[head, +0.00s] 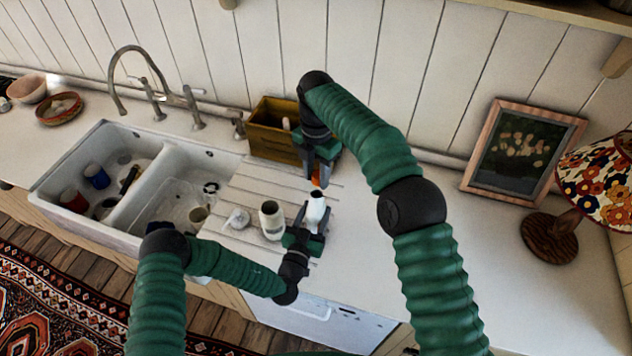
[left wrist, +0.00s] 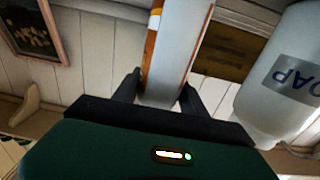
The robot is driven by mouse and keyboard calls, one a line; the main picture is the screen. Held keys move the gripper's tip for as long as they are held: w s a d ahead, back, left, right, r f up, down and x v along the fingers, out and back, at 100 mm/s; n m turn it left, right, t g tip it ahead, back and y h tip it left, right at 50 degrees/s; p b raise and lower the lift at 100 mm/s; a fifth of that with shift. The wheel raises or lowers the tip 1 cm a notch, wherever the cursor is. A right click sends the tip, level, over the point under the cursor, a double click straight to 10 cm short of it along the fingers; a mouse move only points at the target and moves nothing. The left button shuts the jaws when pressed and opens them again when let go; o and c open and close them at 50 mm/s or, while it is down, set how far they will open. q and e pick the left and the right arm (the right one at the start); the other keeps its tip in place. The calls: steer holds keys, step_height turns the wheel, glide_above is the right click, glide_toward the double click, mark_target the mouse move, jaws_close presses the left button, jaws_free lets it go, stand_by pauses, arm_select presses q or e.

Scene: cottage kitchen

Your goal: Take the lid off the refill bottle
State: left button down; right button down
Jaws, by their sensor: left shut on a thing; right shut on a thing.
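The white refill bottle (head: 316,208) stands upright over the worktop, right of the sink. My left gripper (head: 313,220) is shut on its body from the near side. In the left wrist view the bottle (left wrist: 178,50) rises between the fingers, with an orange strip along one edge. My right gripper (head: 316,172) points down from above and is shut on the orange lid (head: 316,181), directly over the bottle. The fingers hide most of the lid. I cannot tell whether lid and bottle still touch.
A pale soap bottle (head: 271,221) stands close left of the refill bottle; its SOAP label shows in the left wrist view (left wrist: 290,78). A small white piece (head: 238,219) lies farther left. A wooden box (head: 272,143) is behind.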

steer(key=shift+r, duration=0.3)
arm_select(q)
steer(key=c, duration=0.6)
jaws_free()
steer(key=shift+d, duration=0.1)
arm_select(e)
steer(key=shift+d, duration=0.1)
arm_select(q)
steer(key=shift+o, duration=0.2)
steer(key=shift+s, duration=0.1)
steer(key=shift+s+a+f, duration=0.1)
steer(key=shift+s+a, duration=0.1)
steer(key=shift+s, duration=0.1)
arm_select(e)
steer(key=shift+f, duration=0.2)
step_height(320, 180, down, 2)
steer(key=b, duration=0.2)
steer(key=shift+f+b, duration=0.1)
steer(key=shift+b, duration=0.2)
arm_select(q)
steer(key=v, duration=1.1)
